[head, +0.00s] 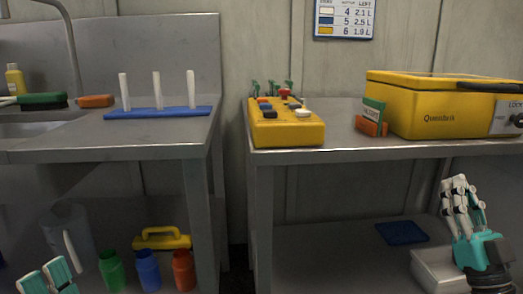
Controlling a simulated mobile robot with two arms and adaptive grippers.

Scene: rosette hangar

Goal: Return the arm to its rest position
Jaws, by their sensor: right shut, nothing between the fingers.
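My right gripper (462,188) is at the lower right, fingers pointing up, in front of the right table's lower shelf. It is shut and empty. My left gripper (46,277) shows only in part at the bottom left corner, in front of the space under the sink bench. Its teal and white fingers are cut off by the frame edge, so I cannot tell whether it is open. Neither gripper touches anything that I can see.
A yellow button box (285,132), an orange-green holder (372,118) and a yellow case (430,95) stand on the right table. A blue peg rack (158,112) stands on the left bench. Bottles (148,272) stand below it. A pale bin (428,272) is near my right gripper.

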